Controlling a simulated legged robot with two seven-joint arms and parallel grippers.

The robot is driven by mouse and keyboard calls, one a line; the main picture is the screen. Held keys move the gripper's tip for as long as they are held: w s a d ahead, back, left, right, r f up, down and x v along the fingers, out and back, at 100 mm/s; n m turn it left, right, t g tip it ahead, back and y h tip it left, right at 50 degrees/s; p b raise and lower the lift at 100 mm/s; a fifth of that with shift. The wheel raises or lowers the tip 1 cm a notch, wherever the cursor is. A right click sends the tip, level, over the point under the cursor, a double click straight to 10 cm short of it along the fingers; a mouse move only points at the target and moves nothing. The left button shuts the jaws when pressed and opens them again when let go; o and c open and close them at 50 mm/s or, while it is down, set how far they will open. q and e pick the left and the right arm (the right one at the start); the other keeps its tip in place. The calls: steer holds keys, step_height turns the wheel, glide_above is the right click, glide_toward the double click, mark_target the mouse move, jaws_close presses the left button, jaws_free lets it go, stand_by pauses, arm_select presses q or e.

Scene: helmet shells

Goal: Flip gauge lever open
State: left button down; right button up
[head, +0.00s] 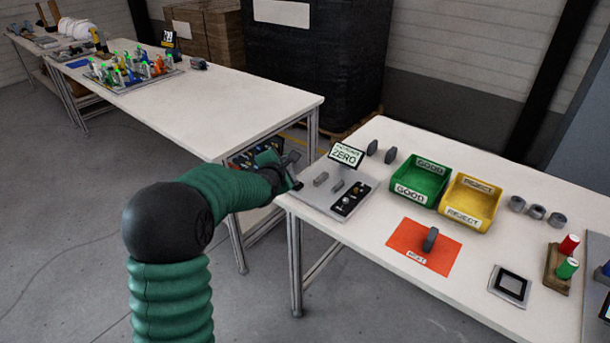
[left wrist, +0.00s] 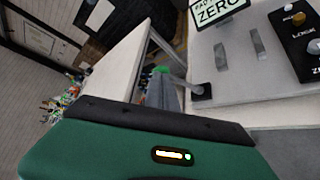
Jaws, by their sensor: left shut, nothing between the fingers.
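The gauge is a grey plate (head: 316,197) at the left corner of the right-hand table, with two small grey upright blocks and a black knob panel (head: 350,198). A sign reading ZERO (head: 346,155) stands behind it. The plate also shows in the left wrist view (left wrist: 265,88). A thin grey lever with a dark foot (left wrist: 202,90) appears at the plate's left edge. My left gripper (head: 288,168) is shut and empty beside that edge, close to the lever. Whether they touch I cannot tell. My right gripper is not in view.
A green GOOD bin (head: 418,184) and a yellow REJECT bin (head: 468,204) stand right of the gauge. An orange mat (head: 400,240) holds a dark part (head: 430,239). A second table (head: 230,105) stands behind left, with a gap between tables.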

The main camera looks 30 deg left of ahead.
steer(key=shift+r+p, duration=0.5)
steer(key=shift+p, duration=0.05)
stand_by(0.4)
